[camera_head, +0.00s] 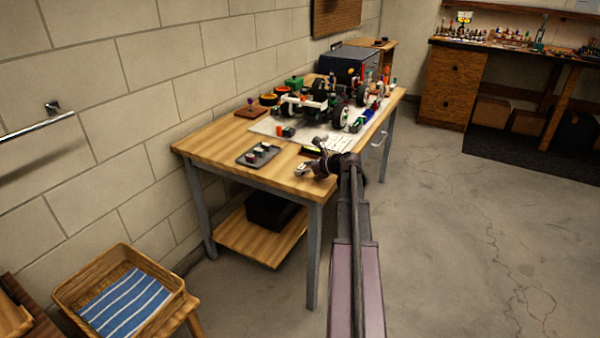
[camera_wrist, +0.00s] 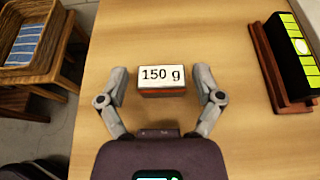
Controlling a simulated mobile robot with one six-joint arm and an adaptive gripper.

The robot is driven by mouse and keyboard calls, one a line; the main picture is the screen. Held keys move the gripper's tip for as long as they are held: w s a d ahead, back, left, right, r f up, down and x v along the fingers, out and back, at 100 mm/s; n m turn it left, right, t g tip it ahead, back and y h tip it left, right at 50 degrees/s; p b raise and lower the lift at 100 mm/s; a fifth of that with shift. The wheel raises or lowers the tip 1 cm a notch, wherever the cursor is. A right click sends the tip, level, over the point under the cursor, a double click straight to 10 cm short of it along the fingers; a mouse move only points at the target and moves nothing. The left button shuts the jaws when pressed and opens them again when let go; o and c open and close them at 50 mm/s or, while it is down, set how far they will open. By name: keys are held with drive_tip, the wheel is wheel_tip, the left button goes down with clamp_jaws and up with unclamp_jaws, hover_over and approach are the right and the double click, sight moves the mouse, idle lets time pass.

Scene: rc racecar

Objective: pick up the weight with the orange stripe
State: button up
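A small block weight (camera_wrist: 162,76) with a white top marked "150 g" lies on the wooden tabletop in the wrist view. A thin orange-red stripe shows along its lower edge. My gripper (camera_wrist: 161,72) is open, with one grey finger on each side of the weight. Gaps show between both fingers and the block, so it is not held. In the head view, my gripper (camera_head: 312,170) is low over the near right part of the workbench, and the weight there is too small to make out clearly.
A black device with a green-yellow panel (camera_wrist: 291,58) stands on a brown base right of the weight. A dark tray (camera_head: 246,161) with small blocks lies left of my gripper. An RC car (camera_head: 318,103) sits farther back. The table edge (camera_wrist: 88,80) is left of the weight.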

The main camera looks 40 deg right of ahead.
sight(304, 167)
drive_tip(key=c, duration=0.8)
drive_tip(key=shift+r, duration=0.1)
drive_tip(key=shift+c, duration=0.2)
wheel_tip(304, 167, up, 3)
drive_tip(key=p, duration=0.3)
drive_tip(key=shift+r, duration=0.15)
drive_tip(key=shift+s+d+r+p, duration=0.15)
drive_tip(key=shift+s+p, duration=0.15)
drive_tip(key=shift+p, duration=0.15)
drive_tip(key=s+d, duration=0.2)
drive_tip(key=s, duration=0.5)
drive_tip(key=s+d+r+p, duration=0.1)
drive_tip(key=s+d, duration=0.2)
drive_tip(key=s, duration=0.4)
drive_tip(key=shift+s+d, duration=0.15)
drive_tip(key=shift+d, duration=0.15)
drive_tip(key=shift+r, duration=0.1)
